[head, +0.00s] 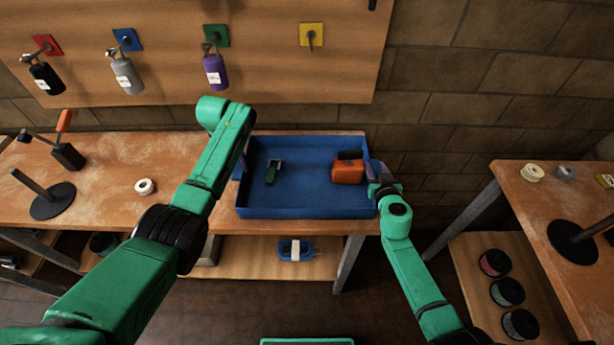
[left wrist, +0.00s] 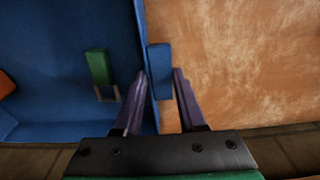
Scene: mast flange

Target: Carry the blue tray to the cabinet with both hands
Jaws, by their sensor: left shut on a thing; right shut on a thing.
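The blue tray (head: 310,200) is at the right end of the wooden workbench in the head view. I cannot tell whether it rests on the top or is just above it. Inside it are a small green item (head: 272,172) at the left and an orange item (head: 348,171) at the right. My left gripper (head: 240,168) is shut on the tray's left side; in the left wrist view, its purple fingers (left wrist: 159,85) straddle the blue handle (left wrist: 159,58) on the tray wall. My right gripper (head: 376,172) is shut on the tray's right side; its fingertips are partly hidden.
The workbench (head: 110,165) carries a tape roll (head: 145,187) and a dark stand (head: 52,200). A second table (head: 535,200) stands right, across a gap, with spools (head: 507,291) on its lower shelf. A pegboard (head: 160,60) with hanging bottles is behind. No cabinet is recognisable.

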